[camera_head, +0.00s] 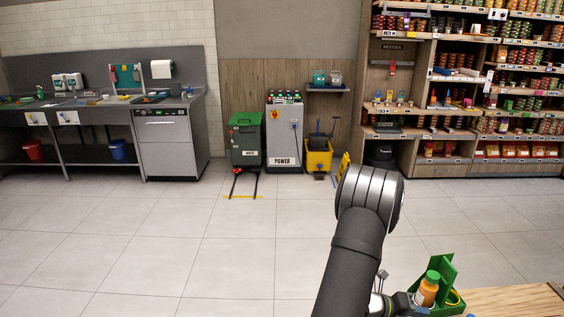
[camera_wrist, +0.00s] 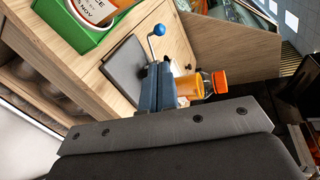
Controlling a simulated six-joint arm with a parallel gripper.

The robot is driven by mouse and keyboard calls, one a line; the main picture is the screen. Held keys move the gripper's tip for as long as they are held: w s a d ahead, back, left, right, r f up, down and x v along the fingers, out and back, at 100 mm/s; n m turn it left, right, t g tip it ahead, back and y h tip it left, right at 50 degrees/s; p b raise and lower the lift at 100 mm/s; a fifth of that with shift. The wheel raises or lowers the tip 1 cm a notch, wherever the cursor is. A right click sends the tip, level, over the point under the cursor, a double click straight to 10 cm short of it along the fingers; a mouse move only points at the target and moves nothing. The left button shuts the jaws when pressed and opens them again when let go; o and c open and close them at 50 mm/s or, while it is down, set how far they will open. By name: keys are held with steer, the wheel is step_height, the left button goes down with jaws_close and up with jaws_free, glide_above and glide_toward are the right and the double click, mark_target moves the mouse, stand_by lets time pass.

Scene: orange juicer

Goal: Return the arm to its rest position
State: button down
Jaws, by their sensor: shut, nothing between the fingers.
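My black arm (camera_head: 362,235) rises from the bottom edge of the head view, its thick rounded joint uppermost. In the wrist view my gripper (camera_wrist: 156,68) shows as two blue-grey fingers side by side, shut with nothing between them. A lever with a blue ball (camera_wrist: 158,30) stands just beyond the fingertips; I cannot tell whether it touches them. A small orange bottle with an orange cap (camera_wrist: 220,82) shows right of the fingers, apparently behind them. In the head view the gripper itself cannot be made out clearly.
A green crate (camera_head: 445,272) holds an orange bottle with a green cap (camera_head: 427,289), right of my arm. A wooden counter (camera_head: 515,301) fills the lower right corner. In the wrist view a green tray (camera_wrist: 82,38) sits upper left. Open tiled floor (camera_head: 150,235) lies left.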

steer(key=w+d+r+t+y, duration=0.2)
steer(key=d+r+t+y, duration=0.1)
steer(key=r, duration=0.4)
steer(key=w+d+r+t+y, duration=0.3)
steer(key=d+r+y, duration=0.3)
steer(key=d+r, duration=0.1)
steer(key=shift+w+d+t, duration=0.25)
steer(key=shift+d+t, duration=0.15)
stand_by(0.4)
stand_by(0.5)
